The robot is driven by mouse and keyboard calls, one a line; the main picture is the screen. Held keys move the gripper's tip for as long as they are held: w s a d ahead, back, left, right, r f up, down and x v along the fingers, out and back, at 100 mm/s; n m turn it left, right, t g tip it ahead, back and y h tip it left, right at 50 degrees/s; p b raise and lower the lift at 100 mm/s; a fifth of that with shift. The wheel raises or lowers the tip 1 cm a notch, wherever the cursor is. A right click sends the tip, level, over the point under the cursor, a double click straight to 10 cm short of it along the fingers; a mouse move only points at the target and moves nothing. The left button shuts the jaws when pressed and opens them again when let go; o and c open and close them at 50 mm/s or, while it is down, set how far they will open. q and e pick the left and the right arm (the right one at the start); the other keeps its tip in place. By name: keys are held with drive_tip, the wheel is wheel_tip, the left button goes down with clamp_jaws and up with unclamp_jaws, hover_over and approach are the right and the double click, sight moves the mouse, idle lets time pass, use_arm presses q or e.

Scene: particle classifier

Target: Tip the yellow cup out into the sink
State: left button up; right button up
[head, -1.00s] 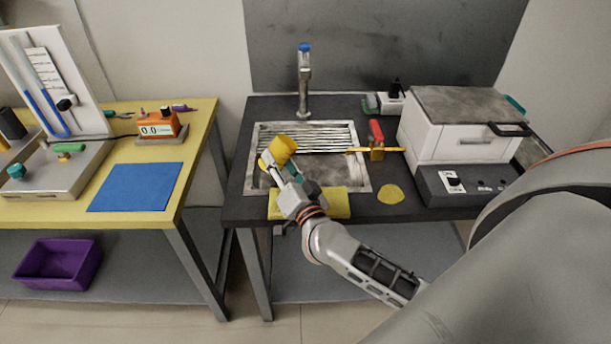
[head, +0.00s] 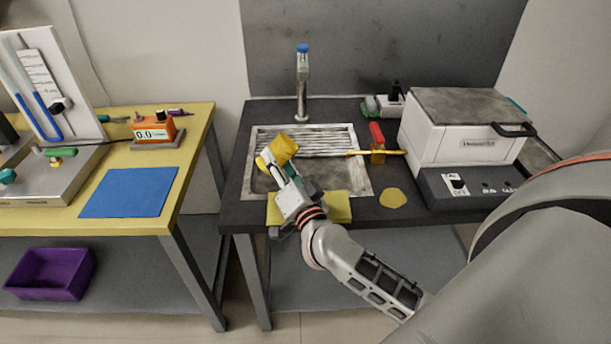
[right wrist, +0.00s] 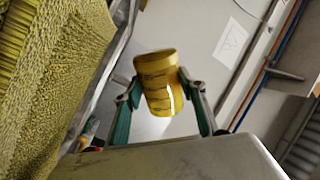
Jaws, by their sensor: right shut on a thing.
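The yellow cup (head: 283,149) is held over the sink (head: 364,184) by my right gripper (head: 276,164). The cup is tilted in the head view. In the right wrist view, the cup (right wrist: 158,84) sits between the two teal-padded fingers (right wrist: 162,100) of the gripper. Whether anything is in the cup or coming out of it cannot be seen. The sink has a ribbed drain area at the back, and a metal tap (head: 302,88) with a blue top stands behind it. My left gripper is not in view.
A yellow sponge-like cloth (head: 338,207) lies at the sink's front edge. A red-handled yellow tool (head: 377,145) is at the sink's right rim, near a round yellow patch (head: 393,198) and a white machine (head: 458,135). A yellow table (head: 196,142) stands to the left.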

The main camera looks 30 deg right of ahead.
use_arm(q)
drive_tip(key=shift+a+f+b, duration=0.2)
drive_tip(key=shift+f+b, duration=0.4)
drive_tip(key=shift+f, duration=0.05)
use_arm(e)
drive_tip(key=shift+r+m, duration=0.15)
drive_tip(key=shift+m, duration=0.35)
use_arm(q)
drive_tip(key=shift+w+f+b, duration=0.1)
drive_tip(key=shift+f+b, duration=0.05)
drive_tip(key=shift+b, duration=0.25)
use_arm(e)
drive_tip(key=shift+r+m, duration=0.2)
drive_tip(key=shift+m, duration=0.1)
drive_tip(key=shift+a+m+b, duration=0.1)
drive_tip(key=shift+m+b, duration=0.3)
drive_tip(key=shift+b, duration=0.3)
use_arm(q)
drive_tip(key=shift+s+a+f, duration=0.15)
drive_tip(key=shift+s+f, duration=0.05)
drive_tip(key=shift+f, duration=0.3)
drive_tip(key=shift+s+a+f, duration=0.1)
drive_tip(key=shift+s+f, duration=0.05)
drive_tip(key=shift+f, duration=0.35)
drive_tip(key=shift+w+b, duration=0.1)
drive_tip(key=shift+b, duration=0.3)
use_arm(e)
drive_tip(key=shift+f, duration=0.1)
